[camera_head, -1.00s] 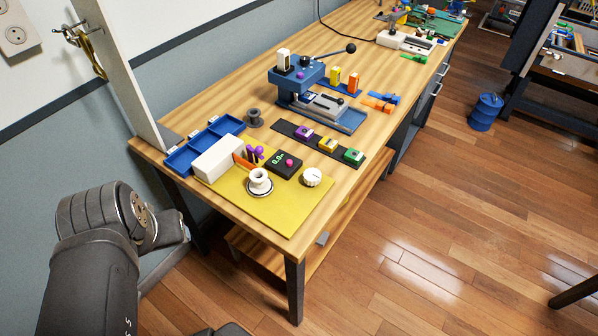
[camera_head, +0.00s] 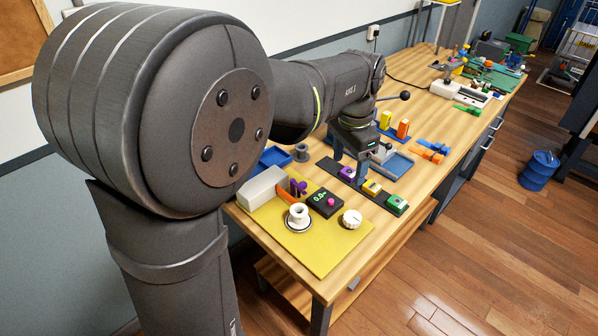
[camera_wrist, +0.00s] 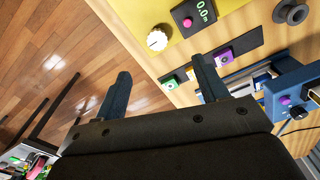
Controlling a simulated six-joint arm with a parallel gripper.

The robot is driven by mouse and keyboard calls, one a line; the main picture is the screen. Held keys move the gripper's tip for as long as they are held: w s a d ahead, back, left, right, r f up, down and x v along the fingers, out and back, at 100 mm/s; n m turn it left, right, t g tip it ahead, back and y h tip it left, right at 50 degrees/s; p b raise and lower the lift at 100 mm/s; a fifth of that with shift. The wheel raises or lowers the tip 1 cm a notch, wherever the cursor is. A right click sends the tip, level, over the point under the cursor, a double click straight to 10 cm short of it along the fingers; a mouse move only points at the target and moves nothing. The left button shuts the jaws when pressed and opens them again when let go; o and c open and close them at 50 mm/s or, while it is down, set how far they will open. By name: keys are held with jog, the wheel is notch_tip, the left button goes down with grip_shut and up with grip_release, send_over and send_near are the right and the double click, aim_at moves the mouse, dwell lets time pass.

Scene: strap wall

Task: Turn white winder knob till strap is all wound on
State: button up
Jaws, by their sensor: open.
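A round white knob (camera_head: 352,219) stands on the right part of the yellow mat (camera_head: 320,262) on the bench. It also shows in the wrist view (camera_wrist: 158,39), with a dark mark on its top. A white spool-like piece (camera_head: 298,215) on a round base stands left of it; I cannot tell which of the two belongs to the winder. No strap can be made out. My gripper (camera_wrist: 162,67) is open and empty, its two blue-grey fingers apart. In the head view it hangs over the bench beyond the mat, partly hidden by my wrist, apart from the knob.
A black box with a digital display (camera_head: 325,202) and pink button stands beside the knob. A white box (camera_head: 262,187) is at the mat's left. A dark strip holds purple, yellow and green blocks (camera_head: 396,203). A blue press-like device (camera_wrist: 296,92) is near my gripper.

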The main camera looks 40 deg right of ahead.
aim_at(352, 217)
jog(key=shift+m, duration=0.4)
jog(key=f, duration=0.6)
jog(key=s+d+f, duration=0.1)
jog(key=f, duration=0.5)
jog(key=s+d+f, duration=0.1)
jog(key=f, duration=0.5)
jog(key=shift+d+f, duration=0.1)
jog(key=shift+d, duration=0.15)
jog(key=shift+c, duration=0.2)
jog(key=c, duration=1)
